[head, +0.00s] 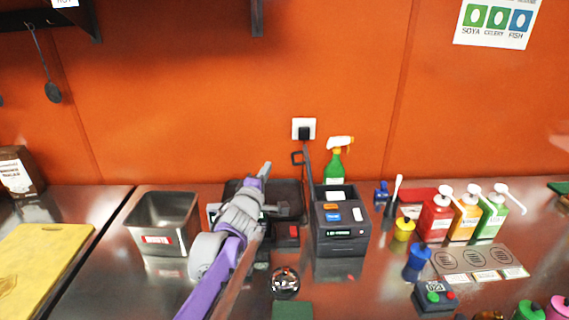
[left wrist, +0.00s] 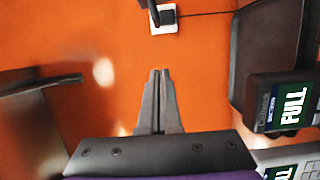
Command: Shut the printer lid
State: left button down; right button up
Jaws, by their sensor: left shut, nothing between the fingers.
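The black printer (head: 341,236) stands on the steel counter in the head view, with orange and blue patches on top and a lit display in front. Its rear top looks like an open recess with something white inside. A thin dark upright part (head: 309,172) rises at its left rear; I cannot tell whether this is the lid edge-on or a cable. My left gripper (head: 266,168) is shut and empty, left of the printer and over a black device. Its closed fingers (left wrist: 158,75) point at the orange wall in the left wrist view. My right gripper is not in view.
A black device (head: 290,200) lies partly behind my left arm. A steel bin (head: 165,210) stands left, a spray bottle (head: 334,167) behind the printer, sauce bottles (head: 436,215) right. A socket (head: 304,129) is on the wall.

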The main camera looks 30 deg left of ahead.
pick_arm(q)
jog(key=w+d, duration=0.2)
jog(key=w, duration=0.3)
jog(key=shift+w+d, duration=0.2)
jog(key=shift+w, duration=0.2)
dwell(0.4)
